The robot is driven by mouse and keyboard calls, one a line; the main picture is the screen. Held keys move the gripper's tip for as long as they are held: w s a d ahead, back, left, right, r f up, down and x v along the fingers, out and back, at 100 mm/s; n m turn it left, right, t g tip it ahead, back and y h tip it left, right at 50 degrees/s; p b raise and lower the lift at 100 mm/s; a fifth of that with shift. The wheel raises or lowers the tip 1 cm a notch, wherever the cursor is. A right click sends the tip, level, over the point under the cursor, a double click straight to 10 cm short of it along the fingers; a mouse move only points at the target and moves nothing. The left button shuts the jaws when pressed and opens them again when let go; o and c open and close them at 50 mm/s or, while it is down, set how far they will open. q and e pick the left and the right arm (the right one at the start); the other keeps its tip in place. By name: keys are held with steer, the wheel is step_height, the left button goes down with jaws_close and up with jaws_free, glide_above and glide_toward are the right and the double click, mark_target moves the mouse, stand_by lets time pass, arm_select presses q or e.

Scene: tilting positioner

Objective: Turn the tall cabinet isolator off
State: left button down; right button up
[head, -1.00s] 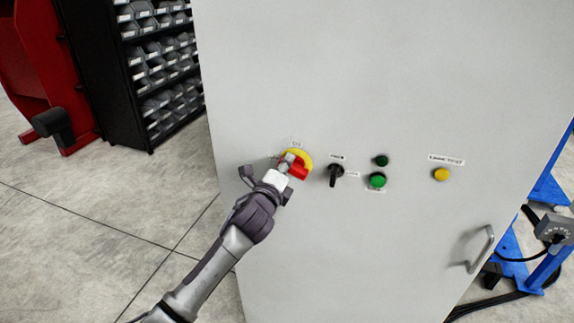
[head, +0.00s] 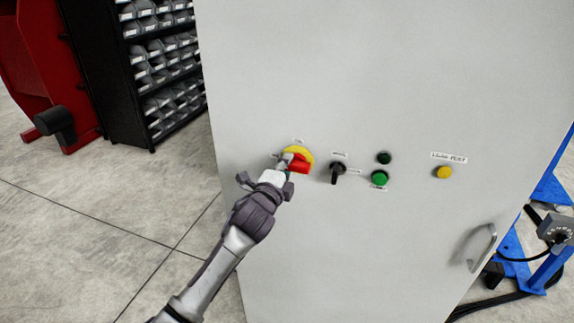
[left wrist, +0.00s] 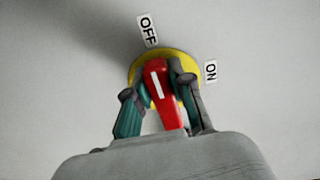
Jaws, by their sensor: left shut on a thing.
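The isolator is a red handle (head: 301,168) on a yellow disc (head: 303,153) on the grey cabinet's front. My left gripper (head: 286,161) is at the handle and covers part of it. In the left wrist view, its two fingers (left wrist: 158,92) are shut on the red handle (left wrist: 159,78), one on each side, in front of the yellow disc (left wrist: 138,66). The handle's white line points up and slightly left, roughly towards the OFF label (left wrist: 147,30). The ON label (left wrist: 210,71) is to the right of the disc. My right gripper is not in view.
Right of the isolator on the cabinet (head: 350,80) are a black selector switch (head: 337,172), a dark green lamp (head: 384,158), a green button (head: 379,178) and a yellow button (head: 444,172). A door handle (head: 482,248) is lower right. Bin shelves (head: 160,70) stand left.

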arm_select(q)
steer(key=c, duration=1)
jaws_free()
steer(key=v, duration=1.2)
